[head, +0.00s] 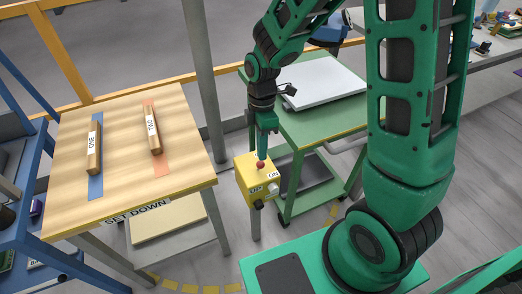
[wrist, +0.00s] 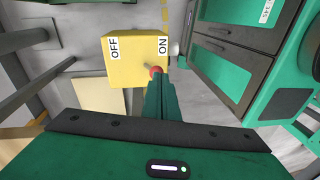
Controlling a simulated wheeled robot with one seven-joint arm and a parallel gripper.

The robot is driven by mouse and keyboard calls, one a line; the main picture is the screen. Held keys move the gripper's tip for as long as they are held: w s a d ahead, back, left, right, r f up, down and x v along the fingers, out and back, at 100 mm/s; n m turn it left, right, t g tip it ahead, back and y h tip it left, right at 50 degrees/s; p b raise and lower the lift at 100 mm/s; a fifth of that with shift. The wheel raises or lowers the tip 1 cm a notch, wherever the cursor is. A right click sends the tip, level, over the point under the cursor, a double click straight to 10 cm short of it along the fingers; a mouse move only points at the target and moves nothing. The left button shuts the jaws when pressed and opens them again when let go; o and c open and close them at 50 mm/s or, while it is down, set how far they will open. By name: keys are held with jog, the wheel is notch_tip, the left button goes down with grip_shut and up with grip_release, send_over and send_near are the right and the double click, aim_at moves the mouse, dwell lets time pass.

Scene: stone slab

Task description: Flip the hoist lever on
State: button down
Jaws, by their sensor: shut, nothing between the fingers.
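The hoist control is a yellow box (head: 244,173) on a post, right of the wooden table in the head view. It also shows in the wrist view (wrist: 124,72), with OFF at its left and ON at its right. Its short lever has a red knob (head: 260,165), seen in the wrist view (wrist: 155,71) closer to ON than to OFF. My gripper (head: 265,155) is shut and empty, pointing down right at the knob. In the wrist view the fingertips (wrist: 159,78) overlap the knob's edge. I cannot tell whether they touch it, or exactly how the lever leans.
The wooden SET DOWN table (head: 120,185) holds bars marked ONE (head: 94,150) and TWO (head: 153,130) on blue and orange strips. A green cart (head: 310,122) with a grey panel (head: 322,82) stands behind the box. A grey post (head: 205,80) rises between table and cart.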

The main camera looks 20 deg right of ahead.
jog(key=shift+w+r, duration=0.3)
jog(key=shift+r, duration=0.1)
jog(key=s+d+r, duration=0.1)
jog(key=s+r, duration=0.3)
jog(key=r, duration=0.6)
jog(key=shift+d+r, duration=0.35)
jog(key=shift+r, duration=0.05)
jog(key=shift+s+d, duration=0.1)
jog(key=s+d+r+m+t, duration=0.1)
jog(key=s+d+r+m, duration=0.1)
jog(key=s+d+m, duration=0.6)
jog(key=s+d+r+m, duration=0.2)
jog(key=s+d+m, duration=0.6)
jog(key=d+m, duration=0.4)
jog(key=m, duration=0.4)
jog(key=shift+t, duration=0.4)
